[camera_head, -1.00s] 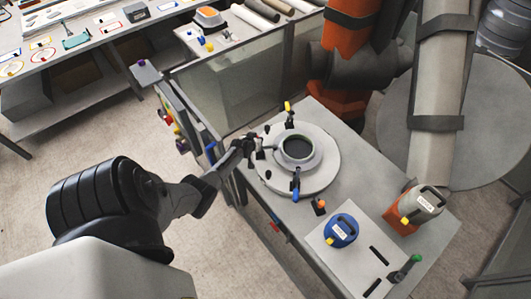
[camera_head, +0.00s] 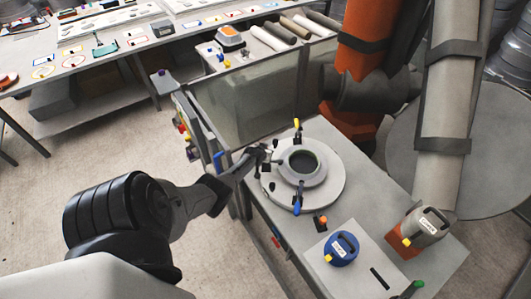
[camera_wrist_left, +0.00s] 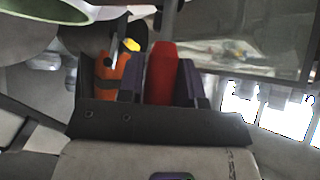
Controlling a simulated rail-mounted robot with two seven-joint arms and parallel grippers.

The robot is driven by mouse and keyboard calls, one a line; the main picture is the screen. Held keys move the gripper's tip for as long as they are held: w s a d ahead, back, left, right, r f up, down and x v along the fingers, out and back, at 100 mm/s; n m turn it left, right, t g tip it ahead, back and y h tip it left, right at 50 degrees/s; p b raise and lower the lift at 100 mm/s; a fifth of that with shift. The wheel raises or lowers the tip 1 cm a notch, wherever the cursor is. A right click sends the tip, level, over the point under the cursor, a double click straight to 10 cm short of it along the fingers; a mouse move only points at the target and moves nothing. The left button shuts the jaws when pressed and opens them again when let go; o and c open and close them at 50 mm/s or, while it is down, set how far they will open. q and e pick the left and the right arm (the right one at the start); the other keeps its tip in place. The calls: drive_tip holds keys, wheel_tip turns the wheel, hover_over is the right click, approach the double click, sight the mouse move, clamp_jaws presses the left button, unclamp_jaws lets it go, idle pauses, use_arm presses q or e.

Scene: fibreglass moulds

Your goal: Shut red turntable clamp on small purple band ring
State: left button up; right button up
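The grey mould ring (camera_head: 302,166) sits on the round turntable (camera_head: 332,190) in the head view. My left gripper (camera_head: 258,156) is at the turntable's left edge, beside the ring. In the left wrist view the red clamp handle (camera_wrist_left: 162,75) stands upright between the two dark fingers, which appear to press on both its sides. The gripper hides this clamp in the head view, so its contact with the ring cannot be seen. My right gripper is not in view.
A yellow clamp (camera_head: 297,126) and a blue clamp (camera_head: 297,207) stand around the ring. An orange-tipped clamp (camera_head: 320,222), a blue container (camera_head: 342,247) and a grey-and-orange container (camera_head: 424,229) are on the table in front. An orange industrial arm (camera_head: 358,60) stands behind.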

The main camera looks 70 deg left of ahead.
use_arm(q)
drive_tip(key=o, duration=0.4)
drive_tip(key=shift+c, duration=0.2)
drive_tip(key=shift+r, duration=0.1)
drive_tip(key=shift+s+d+r+p, duration=0.3)
drive_tip(key=shift+d+r+p, duration=0.15)
drive_tip(key=shift+p, duration=0.15)
drive_tip(key=p+v, duration=0.1)
drive_tip(key=v, duration=1.1)
drive_tip(key=shift+s+p, duration=0.2)
drive_tip(key=shift+p, duration=0.1)
